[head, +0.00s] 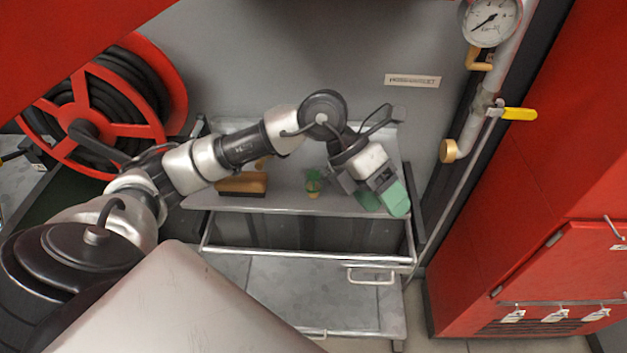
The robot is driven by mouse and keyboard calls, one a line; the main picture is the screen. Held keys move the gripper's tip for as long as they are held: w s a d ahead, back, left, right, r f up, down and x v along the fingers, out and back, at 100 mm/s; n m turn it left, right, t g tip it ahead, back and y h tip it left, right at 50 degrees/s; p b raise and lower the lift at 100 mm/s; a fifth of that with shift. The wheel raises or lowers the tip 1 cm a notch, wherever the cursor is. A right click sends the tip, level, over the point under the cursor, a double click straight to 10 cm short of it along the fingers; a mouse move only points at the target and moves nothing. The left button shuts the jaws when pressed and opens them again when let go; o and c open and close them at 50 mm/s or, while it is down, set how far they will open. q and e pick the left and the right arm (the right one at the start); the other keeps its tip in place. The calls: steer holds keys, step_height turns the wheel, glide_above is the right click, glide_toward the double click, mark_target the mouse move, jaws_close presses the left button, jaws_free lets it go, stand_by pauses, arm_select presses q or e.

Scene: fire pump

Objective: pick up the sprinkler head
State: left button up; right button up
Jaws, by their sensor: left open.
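The sprinkler head appears to be the small green and brass-coloured piece (313,184) standing on the top shelf of the grey metal cart (290,207). My left gripper (384,203) has green fingertips and is open. It is to the right of the small piece, over the right part of the shelf, and apart from it. I cannot tell its exact height above the shelf. My right gripper does not show.
A brown wooden-looking object (241,184) lies on the shelf at the left, partly near my arm. A red hose reel (100,110) is at the left. A pipe with a gauge (490,20) and yellow-handled valve (518,114) runs at the right, beside red cabinets (540,200).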

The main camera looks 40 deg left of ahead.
mark_target(313, 183)
arm_select(q)
steer(key=w+a+y, duration=0.1)
steer(key=a+y, duration=0.2)
steer(key=a, duration=0.2)
steer(key=a+n+y, duration=0.1)
steer(key=a+y, duration=0.2)
steer(key=a, duration=0.2)
steer(key=w+a+n+y, duration=0.1)
steer(key=a+y, duration=0.2)
steer(key=a, duration=0.2)
steer(key=shift+w+a+r, duration=0.2)
steer(key=shift+w+r, duration=0.1)
step_height(313, 183, down, 5)
steer(key=shift+a+r+p, duration=0.1)
steer(key=shift+r+p, duration=0.05)
steer(key=shift+p, duration=0.25)
steer(key=f, duration=0.1)
steer(key=f+p, duration=0.1)
steer(key=f, duration=0.1)
steer(key=f+p, duration=0.1)
steer(key=shift+w+f, duration=0.35)
steer(key=shift+f, duration=0.5)
steer(key=c, duration=1)
steer(key=shift+c, duration=0.2)
steer(key=shift+r, duration=0.15)
